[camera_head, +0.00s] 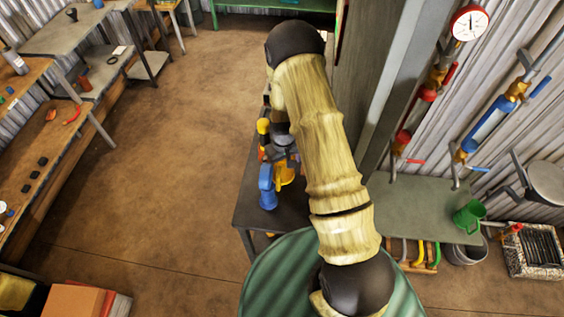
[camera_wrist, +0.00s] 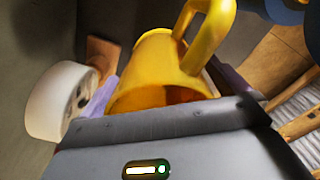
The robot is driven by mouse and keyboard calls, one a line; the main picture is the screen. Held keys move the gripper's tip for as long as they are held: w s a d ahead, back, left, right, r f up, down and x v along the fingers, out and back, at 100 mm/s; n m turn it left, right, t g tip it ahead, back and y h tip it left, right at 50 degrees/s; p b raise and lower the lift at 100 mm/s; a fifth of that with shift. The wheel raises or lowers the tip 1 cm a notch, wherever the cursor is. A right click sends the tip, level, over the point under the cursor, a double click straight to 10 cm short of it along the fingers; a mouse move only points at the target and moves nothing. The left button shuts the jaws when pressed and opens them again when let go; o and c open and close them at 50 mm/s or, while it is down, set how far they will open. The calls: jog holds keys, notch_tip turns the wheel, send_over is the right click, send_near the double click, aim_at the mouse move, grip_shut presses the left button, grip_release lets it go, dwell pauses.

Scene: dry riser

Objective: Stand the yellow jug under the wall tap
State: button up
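In the wrist view the yellow jug (camera_wrist: 160,75) is large and close, its open mouth towards the camera and its handle up and to the right. The purple finger pads of my gripper (camera_wrist: 165,92) show on both sides of the jug; whether they press on it I cannot tell. In the head view my gripper (camera_head: 285,150) is over the dark table, and part of the yellow jug (camera_head: 285,175) shows below it. Two wall taps are on the right: one with a red lever (camera_head: 414,161), one with a blue lever (camera_head: 478,169), above a grey-green bench (camera_head: 425,205).
A green jug (camera_head: 468,215) stands at the bench's right end. A post (camera_head: 395,75) rises between table and taps.

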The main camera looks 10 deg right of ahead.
notch_tip(320, 180, up, 12)
jog(key=b, duration=0.4)
jog(key=shift+r, duration=0.2)
dwell(0.4)
dwell(0.4)
